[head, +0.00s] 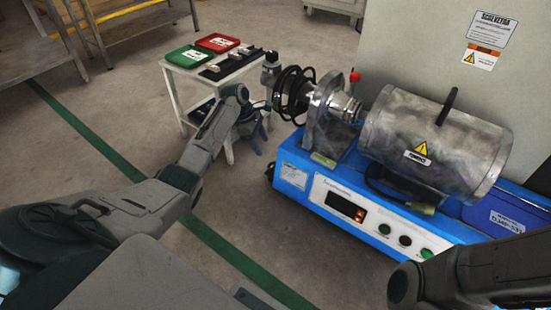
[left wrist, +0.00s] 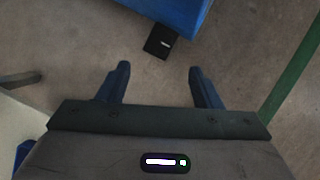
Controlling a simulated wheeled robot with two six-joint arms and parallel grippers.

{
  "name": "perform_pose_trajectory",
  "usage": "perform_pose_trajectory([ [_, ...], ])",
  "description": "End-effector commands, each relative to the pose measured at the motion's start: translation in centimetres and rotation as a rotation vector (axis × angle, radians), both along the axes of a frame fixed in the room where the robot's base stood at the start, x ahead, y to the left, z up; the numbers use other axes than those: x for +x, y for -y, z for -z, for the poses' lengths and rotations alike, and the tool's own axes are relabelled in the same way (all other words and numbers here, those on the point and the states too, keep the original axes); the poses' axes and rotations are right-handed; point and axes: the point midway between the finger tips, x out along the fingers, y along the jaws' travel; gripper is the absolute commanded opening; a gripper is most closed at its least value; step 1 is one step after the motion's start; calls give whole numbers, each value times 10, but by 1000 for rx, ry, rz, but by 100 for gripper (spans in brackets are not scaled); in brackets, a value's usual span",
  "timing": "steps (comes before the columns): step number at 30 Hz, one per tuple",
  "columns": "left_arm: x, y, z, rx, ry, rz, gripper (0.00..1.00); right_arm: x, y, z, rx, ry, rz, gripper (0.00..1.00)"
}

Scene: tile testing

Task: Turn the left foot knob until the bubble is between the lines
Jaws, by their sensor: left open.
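The blue machine base (head: 297,178) carries a metal drum. A small dark foot knob (head: 270,172) shows low at its left corner. In the left wrist view, a black piece with a pale mark (left wrist: 162,42), apparently this knob, juts out below the blue base (left wrist: 178,10). My left gripper (head: 260,142) is beside that corner. Its fingers are apart and empty in the left wrist view (left wrist: 159,74), with the black piece beyond the tips, not between them. A yellow-green strip (head: 323,160) on the base may be the level; no bubble or lines can be made out. My right gripper is out of view.
A small white table (head: 172,85) with a green tray (head: 190,56) and a red tray (head: 217,42) stands behind my left gripper. The metal drum (head: 430,140) and a black coil (head: 291,92) sit above the base. Open floor lies in front of the machine.

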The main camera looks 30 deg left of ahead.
Motion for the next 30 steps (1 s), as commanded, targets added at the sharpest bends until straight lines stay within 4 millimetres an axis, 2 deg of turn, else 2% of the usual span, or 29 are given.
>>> perform_pose_trajectory([
  [18, 10, 32, 86, -1, 0, 0, 59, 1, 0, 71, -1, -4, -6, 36],
  [23, 12, 37, 96, -1, 0, 0, 59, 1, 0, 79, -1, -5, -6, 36],
  [30, 12, 38, 96, 0, 0, 0, 59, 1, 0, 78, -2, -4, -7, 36],
])
